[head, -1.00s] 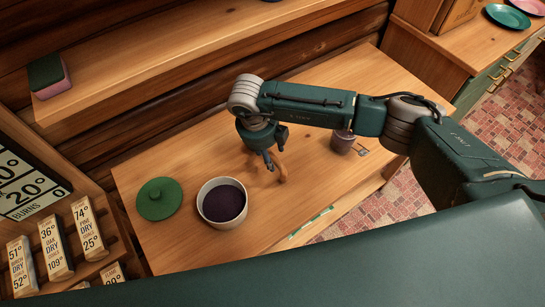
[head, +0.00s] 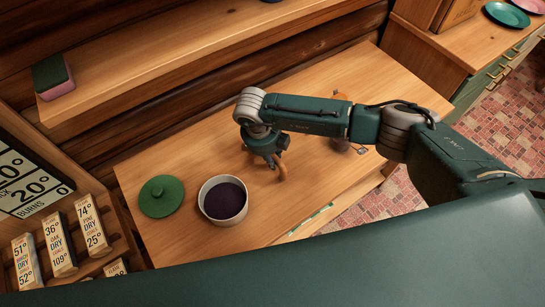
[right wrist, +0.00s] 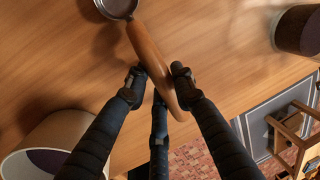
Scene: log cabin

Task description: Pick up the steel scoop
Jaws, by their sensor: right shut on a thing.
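The steel scoop shows in the right wrist view, with its metal bowl (right wrist: 117,6) cut by the top edge and its wooden handle (right wrist: 148,52) slanting down to the right. My right gripper (right wrist: 160,77) is shut on that handle, with a finger on each side. In the head view my right gripper (head: 274,160) is over the wooden counter, right of the canister, and only the handle's end (head: 282,172) shows; the bowl is hidden. I cannot tell whether the scoop touches the counter. My left gripper is not in view.
An open pale canister (head: 205,207) with dark contents stands left of my right gripper, beside a green lid (head: 160,197). A dark jar (head: 340,144) is partly hidden behind my arm. The counter (head: 200,247) ends at its front edge. A sponge (head: 54,78) lies on the shelf.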

